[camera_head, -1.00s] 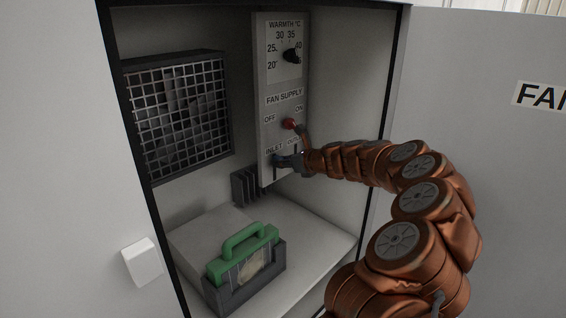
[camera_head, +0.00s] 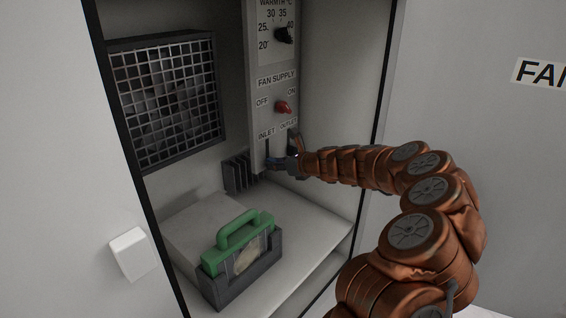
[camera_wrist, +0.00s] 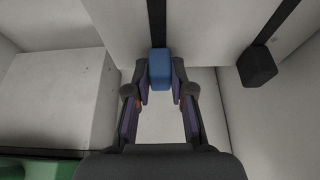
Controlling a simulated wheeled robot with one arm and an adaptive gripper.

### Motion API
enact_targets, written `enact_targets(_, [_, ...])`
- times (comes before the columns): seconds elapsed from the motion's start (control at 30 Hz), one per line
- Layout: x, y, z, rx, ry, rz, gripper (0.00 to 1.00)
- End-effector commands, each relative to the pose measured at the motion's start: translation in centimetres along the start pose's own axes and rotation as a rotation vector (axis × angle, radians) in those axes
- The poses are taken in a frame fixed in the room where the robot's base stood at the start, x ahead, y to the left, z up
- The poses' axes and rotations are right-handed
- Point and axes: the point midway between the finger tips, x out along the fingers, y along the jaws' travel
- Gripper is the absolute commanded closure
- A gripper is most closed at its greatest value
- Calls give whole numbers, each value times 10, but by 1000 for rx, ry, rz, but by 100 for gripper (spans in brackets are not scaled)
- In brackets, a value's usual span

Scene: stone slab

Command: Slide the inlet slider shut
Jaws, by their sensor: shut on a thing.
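The inlet slider's blue knob (camera_wrist: 160,72) sits between my gripper's (camera_wrist: 160,88) two fingers in the wrist view, at the lower end of the visible dark slot (camera_wrist: 157,22). My gripper is shut on it. In the head view my gripper (camera_head: 272,164) is at the bottom of the control panel (camera_head: 258,112), below the INLET label (camera_head: 266,134). The blue knob is mostly hidden by the gripper there. The black outlet knob (camera_wrist: 257,66) stands apart to the right in its own slot.
The red fan supply switch (camera_head: 284,107) and black warmth dial (camera_head: 284,35) are higher on the panel. A mesh-covered fan (camera_head: 166,100) is at left. A green-handled cartridge (camera_head: 240,240) in a dark holder stands on the cabinet floor. Dark fins (camera_head: 238,175) are beside the gripper.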

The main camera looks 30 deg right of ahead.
Motion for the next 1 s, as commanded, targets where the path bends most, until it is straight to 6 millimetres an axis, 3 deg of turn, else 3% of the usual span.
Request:
enact_targets(0.1, [2,1,-6,0,8,3,100])
enact_targets(0.13, [2,1,-6,0,8,3,76])
enact_targets(0.37, [1,0,-5,0,6,2,52])
enact_targets(0.77, [-4,0,-3,1,4,1,52])
enact_targets(1.0, [-28,-2,-2,0,2,-1,52])
